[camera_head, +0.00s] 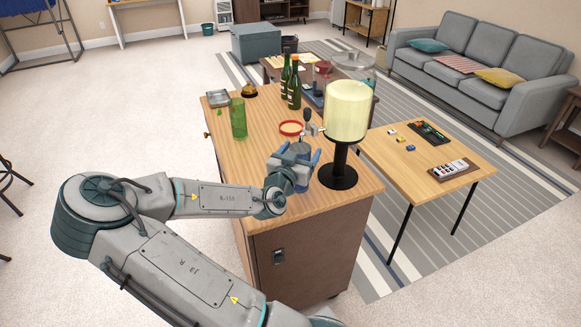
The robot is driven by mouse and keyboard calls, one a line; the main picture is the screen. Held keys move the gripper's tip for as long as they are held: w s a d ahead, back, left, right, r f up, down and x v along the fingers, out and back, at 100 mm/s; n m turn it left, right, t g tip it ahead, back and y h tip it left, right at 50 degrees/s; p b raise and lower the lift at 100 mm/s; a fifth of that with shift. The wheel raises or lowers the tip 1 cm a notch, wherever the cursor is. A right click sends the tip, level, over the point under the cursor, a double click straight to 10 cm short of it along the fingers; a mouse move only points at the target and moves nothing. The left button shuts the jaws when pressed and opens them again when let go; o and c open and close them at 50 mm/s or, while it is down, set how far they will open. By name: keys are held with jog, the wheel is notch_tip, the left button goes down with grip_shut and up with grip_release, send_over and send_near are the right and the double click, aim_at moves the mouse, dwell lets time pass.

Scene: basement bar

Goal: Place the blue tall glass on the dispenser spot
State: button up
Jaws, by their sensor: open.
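The dispenser has a pale yellow lit tank (347,112) on a black stand with a round base (338,178), on the near right of the wooden cabinet top. A small tap (314,130) sticks out to its left. My gripper (298,151) is open just left of the dispenser stand, low over the cabinet top. A small grey-blue round shape (300,148) shows between its blue fingers; I cannot tell whether it is the blue tall glass. The fingers and hand hide its lower part. No other blue tall glass is clearly visible. A separate marked spot cannot be made out.
A green tall glass (238,118), a red-rimmed round dish (290,128), dark green bottles (294,85), a brass bell (249,91) and a metal tray (218,99) stand on the cabinet (262,150).

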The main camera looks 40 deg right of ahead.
jog(key=p+v, duration=0.8)
jog(key=v, duration=0.2)
jog(key=shift+p, duration=0.3)
jog(key=shift+s+a+f, duration=0.1)
jog(key=shift+s, duration=0.1)
